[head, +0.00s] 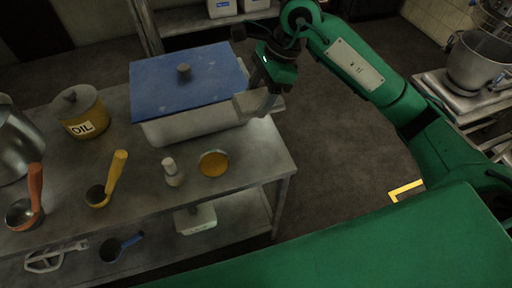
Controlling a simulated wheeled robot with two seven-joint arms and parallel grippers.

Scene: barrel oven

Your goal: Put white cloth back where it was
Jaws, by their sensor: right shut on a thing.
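My right gripper (266,104) reaches in from the upper right, pointing down at the right end of a white bin with a blue lid. It is shut on a pale, greyish-white piece, which I take to be the white cloth (246,103). The cloth shows on both sides of the fingers, close to the bin's right edge. I cannot tell whether it touches the bin or the table. My left gripper is not in view.
The blue lid (185,84) with a dark knob covers the white bin (190,126) on a metal table (255,160). A yellow oil pot (82,113), ladles, a small shaker (172,173) and an orange-topped round container (213,163) stand nearby. A mixer bowl (480,62) is at the right.

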